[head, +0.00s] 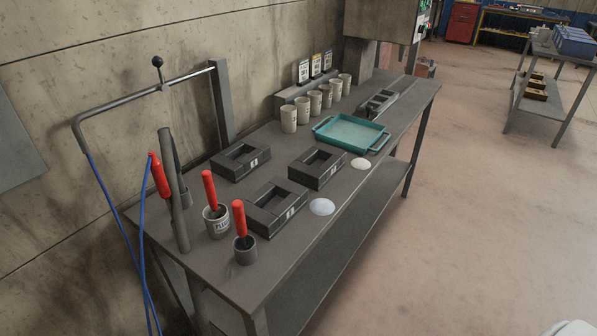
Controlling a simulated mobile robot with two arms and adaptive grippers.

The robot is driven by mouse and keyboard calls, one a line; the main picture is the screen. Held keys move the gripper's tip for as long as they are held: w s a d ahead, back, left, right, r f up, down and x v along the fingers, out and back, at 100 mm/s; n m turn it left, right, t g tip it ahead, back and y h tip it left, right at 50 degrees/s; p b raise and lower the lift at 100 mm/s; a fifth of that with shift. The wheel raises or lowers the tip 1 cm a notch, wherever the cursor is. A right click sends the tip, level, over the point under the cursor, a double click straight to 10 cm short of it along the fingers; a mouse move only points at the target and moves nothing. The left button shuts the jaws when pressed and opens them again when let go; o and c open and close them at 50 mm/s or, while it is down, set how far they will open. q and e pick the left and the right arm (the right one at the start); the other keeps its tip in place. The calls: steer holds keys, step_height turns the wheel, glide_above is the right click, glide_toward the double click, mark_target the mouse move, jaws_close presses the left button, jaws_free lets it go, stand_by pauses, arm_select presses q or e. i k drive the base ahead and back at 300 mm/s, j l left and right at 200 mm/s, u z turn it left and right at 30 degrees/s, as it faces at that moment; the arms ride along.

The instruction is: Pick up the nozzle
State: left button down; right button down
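The nozzle appears to be the red-handled tool (159,176) at the near left end of the bench. A blue hose (141,240) meets the top of its red handle and hangs down past the bench's left end. A grey upright post (174,190) stands right beside it and hides part of it. A dark grey holder (186,197) shows behind the post; I cannot tell how the tool sits in it.
Two more red handles stand in a labelled cup (217,222) and a grey cup (245,250). The grey bench (225,275) carries dark block fixtures (277,206), a teal tray (349,133) and several beige cups (289,119). A bent pipe (120,104) rises behind.

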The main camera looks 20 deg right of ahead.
mark_target(181, 185)
steer(key=i+l+u, duration=0.2)
steer(key=l, duration=0.2)
steer(key=l+u, duration=0.2)
steer(key=l, duration=0.2)
steer(key=i+l+u, duration=0.1)
steer(key=l+u, duration=0.15)
steer(key=l, duration=0.2)
